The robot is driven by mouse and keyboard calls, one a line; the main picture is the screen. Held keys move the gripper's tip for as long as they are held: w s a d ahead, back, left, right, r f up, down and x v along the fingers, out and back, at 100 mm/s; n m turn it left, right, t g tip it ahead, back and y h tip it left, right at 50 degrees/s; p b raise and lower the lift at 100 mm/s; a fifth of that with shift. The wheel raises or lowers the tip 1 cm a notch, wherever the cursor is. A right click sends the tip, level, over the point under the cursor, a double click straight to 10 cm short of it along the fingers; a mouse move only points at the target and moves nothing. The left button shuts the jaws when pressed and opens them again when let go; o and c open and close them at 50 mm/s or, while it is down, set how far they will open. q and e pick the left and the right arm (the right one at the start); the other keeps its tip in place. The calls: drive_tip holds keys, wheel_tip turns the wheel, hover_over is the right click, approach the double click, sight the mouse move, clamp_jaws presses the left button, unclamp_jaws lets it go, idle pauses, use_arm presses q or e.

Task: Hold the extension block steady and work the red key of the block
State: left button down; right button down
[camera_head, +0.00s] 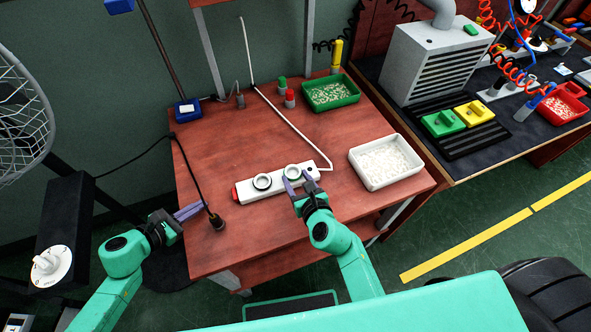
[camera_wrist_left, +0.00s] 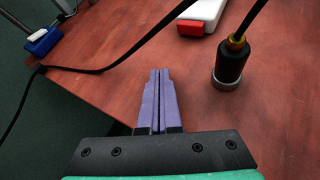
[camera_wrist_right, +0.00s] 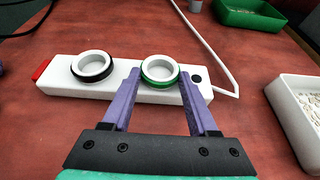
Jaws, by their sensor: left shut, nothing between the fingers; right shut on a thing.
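The white extension block (camera_head: 283,187) lies on the red-brown table, with two round white sockets, one ringed black and one ringed green. Its red key (camera_head: 235,194) is at the left end; the key also shows in the left wrist view (camera_wrist_left: 190,28) and right wrist view (camera_wrist_right: 40,70). My right gripper (camera_head: 292,184) is shut on the block at the green-ringed socket (camera_wrist_right: 160,70), one finger on each side of it. My left gripper (camera_head: 190,211) is shut and empty over the table's left edge, apart from the key. Its fingertips (camera_wrist_left: 160,76) touch each other.
A black plug (camera_head: 216,222) with a cable stands between my left gripper and the block's key end. A white tray (camera_head: 410,174) of pale pieces is right of the block. A green tray (camera_head: 352,99) stands behind. Bare table lies in front of the block.

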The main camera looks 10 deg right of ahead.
drive_tip(key=shift+c, duration=0.5)
unclamp_jaws()
